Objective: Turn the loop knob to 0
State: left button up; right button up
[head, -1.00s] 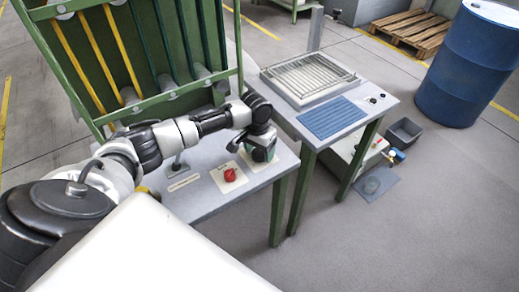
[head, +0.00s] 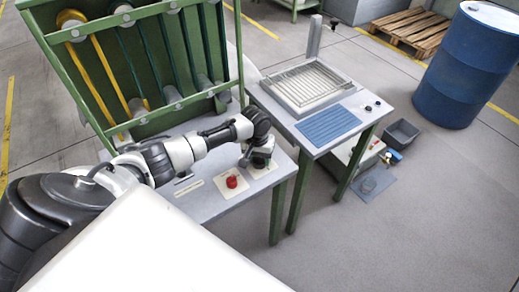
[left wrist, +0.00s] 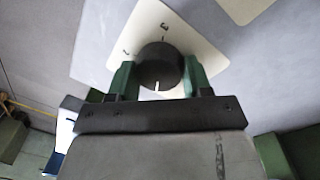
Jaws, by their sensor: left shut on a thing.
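My left gripper (head: 259,163) is at the near table, over a pale square plate at the table's right end. In the left wrist view its two green fingers (left wrist: 158,78) are shut on the sides of a round black knob (left wrist: 160,58). The knob sits on the cream plate (left wrist: 205,50) with dark marks, a 3 and what looks like a 2. A white pointer line on the knob faces the gripper's palm. Marks behind the fingers are hidden. I cannot read which plate is labelled loop. My right gripper is not in view.
A red knob (head: 232,182) on its own plate is left of the gripper. A green rack (head: 150,60) with yellow and dark green strands stands behind. A second table (head: 372,117) with a blue ribbed mat (head: 328,125) is to the right. A blue drum (head: 465,65) stands farther off.

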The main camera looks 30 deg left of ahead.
aim_at(257, 160)
pick_arm(q)
jog(key=n+p, duration=0.6)
jog(key=p, duration=0.1)
jog(key=shift+r, duration=0.3)
jog(key=n+p, duration=0.2)
jog(key=n, duration=0.1)
jog(key=shift+s+f+n+t, duration=0.1)
jog(key=shift+n+t, duration=0.2)
jog(key=shift+f+n+y+p, duration=0.1)
jog(key=shift+n+y+p, duration=0.2)
jog(key=shift+n+p, duration=0.7)
jog(key=shift+n, duration=0.3)
jog(key=o, duration=0.9)
jog(key=r, duration=0.3)
jog(key=r+p, duration=0.1)
jog(key=r, duration=0.5)
jog(key=shift+s+a+r, duration=0.15)
jog(key=shift+s, duration=0.2)
jog(key=shift+r, duration=0.7)
